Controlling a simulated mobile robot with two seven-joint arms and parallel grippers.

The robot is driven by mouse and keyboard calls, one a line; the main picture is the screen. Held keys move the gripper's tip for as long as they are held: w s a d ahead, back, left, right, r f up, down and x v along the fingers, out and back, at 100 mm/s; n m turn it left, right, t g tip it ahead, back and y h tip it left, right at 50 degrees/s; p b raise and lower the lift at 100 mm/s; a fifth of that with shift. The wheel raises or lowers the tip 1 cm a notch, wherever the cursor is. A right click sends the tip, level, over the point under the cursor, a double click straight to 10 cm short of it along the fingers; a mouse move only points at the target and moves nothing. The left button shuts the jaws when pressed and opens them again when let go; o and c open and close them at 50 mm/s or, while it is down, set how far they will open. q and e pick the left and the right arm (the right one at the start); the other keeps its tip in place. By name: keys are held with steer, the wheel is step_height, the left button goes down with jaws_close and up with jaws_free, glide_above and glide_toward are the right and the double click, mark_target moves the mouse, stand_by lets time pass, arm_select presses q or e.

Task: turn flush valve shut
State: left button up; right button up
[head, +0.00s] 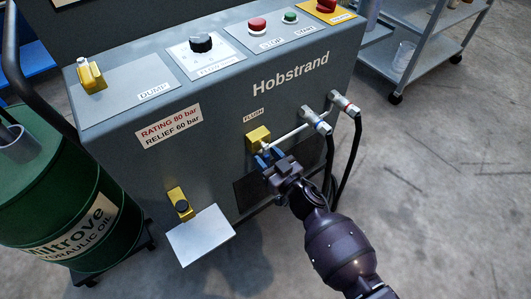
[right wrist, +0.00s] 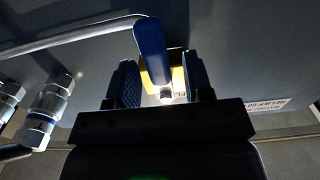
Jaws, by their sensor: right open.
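The flush valve has a yellow body (head: 258,137) on the front of the grey machine, just below a small FLUSH label (head: 253,116). In the right wrist view its yellow body (right wrist: 178,76) is partly hidden behind a blue lever (right wrist: 152,48). My right gripper (head: 270,160) is at the valve, covering much of the lever in the head view. In the right wrist view the open gripper (right wrist: 162,84) has one finger on each side of the lever's lower part. I cannot tell whether either finger touches it. My left gripper is not in view.
Another yellow valve (head: 180,204) sits lower left above a pale plate (head: 201,236). A green oil drum (head: 75,190) stands at left. Floor is open at right.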

steer(key=shift+c, duration=0.2)
jaws_close()
